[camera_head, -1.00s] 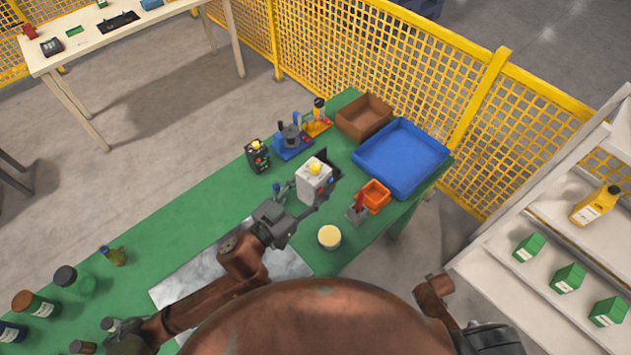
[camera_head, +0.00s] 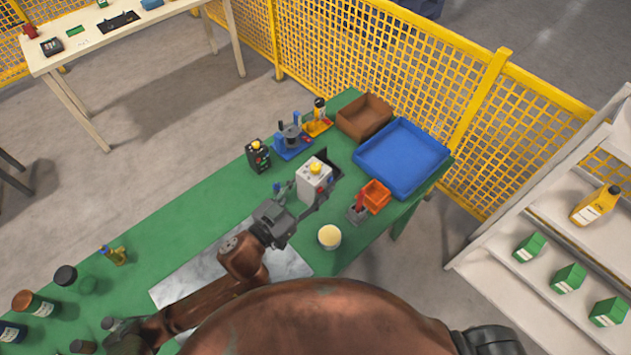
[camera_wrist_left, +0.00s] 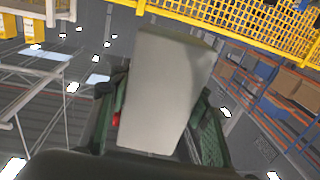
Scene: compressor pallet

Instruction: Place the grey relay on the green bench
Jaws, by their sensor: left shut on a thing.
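The grey relay (camera_head: 312,184), a pale box with a yellow knob on top, is between the fingers of my left gripper (camera_head: 305,197). The gripper is shut on it. In the head view the relay appears over the green bench (camera_head: 200,205), near its right part; I cannot tell whether its underside touches the surface. In the left wrist view the relay (camera_wrist_left: 165,92) fills the middle, slightly tilted, with a finger on each side. My right gripper is not in view.
A black box with a yellow knob (camera_head: 257,156), a blue device (camera_head: 292,141), a blue tray (camera_head: 402,158), a brown box (camera_head: 364,117), an orange bin (camera_head: 376,194) and a round tin (camera_head: 329,237) surround the relay. Bottles stand at the left. Green bench top is clear left of centre.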

